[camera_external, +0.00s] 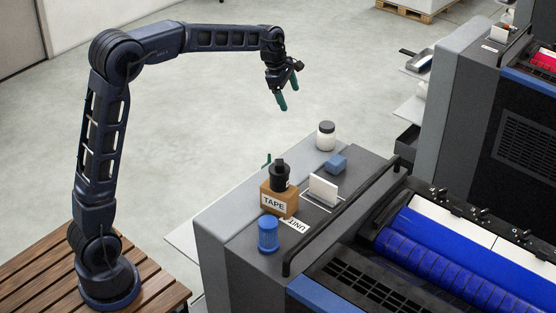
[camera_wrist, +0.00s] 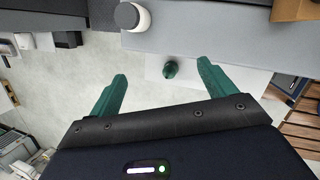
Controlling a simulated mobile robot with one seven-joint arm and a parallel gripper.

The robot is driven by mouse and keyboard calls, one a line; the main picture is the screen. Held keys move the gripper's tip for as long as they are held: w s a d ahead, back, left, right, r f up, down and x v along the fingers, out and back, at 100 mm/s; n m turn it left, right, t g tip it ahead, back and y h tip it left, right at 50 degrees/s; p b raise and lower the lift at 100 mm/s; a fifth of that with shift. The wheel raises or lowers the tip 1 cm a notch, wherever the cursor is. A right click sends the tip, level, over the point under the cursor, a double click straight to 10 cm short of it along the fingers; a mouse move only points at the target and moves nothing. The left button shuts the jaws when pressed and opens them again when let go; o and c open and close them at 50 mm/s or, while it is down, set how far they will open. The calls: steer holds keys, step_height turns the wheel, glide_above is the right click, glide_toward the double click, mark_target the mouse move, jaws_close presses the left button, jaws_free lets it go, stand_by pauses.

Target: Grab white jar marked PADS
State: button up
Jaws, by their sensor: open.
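A white jar (camera_external: 326,137) with a dark lid stands upright near the far end of the grey unit's top. My gripper (camera_external: 288,92) is open and empty, in the air above and to the left of the jar, pointing down. In the wrist view the two green fingers of my gripper (camera_wrist: 162,74) are spread, with the jar beyond them and not between them.
A black rail (camera_external: 345,217) runs along the unit (camera_external: 225,235).

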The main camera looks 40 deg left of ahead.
mark_target(326, 125)
steer(key=w+d+f+n, duration=0.1)
steer(key=w+f, duration=0.1)
steer(key=w, duration=0.1)
steer(key=w+d+f+n, duration=0.2)
steer(key=w+f, duration=0.1)
steer(key=w, duration=0.1)
steer(key=w+d+f+n, duration=0.2)
steer(key=w, duration=0.1)
steer(key=shift+w+f, duration=0.15)
steer(key=shift+f, duration=0.2)
steer(key=x, duration=1)
steer(key=shift+s+d+f, duration=0.25)
steer(key=shift+d+f, duration=0.05)
steer(key=shift+d, duration=0.1)
steer(key=c, duration=1.1)
steer(key=shift+c, duration=0.2)
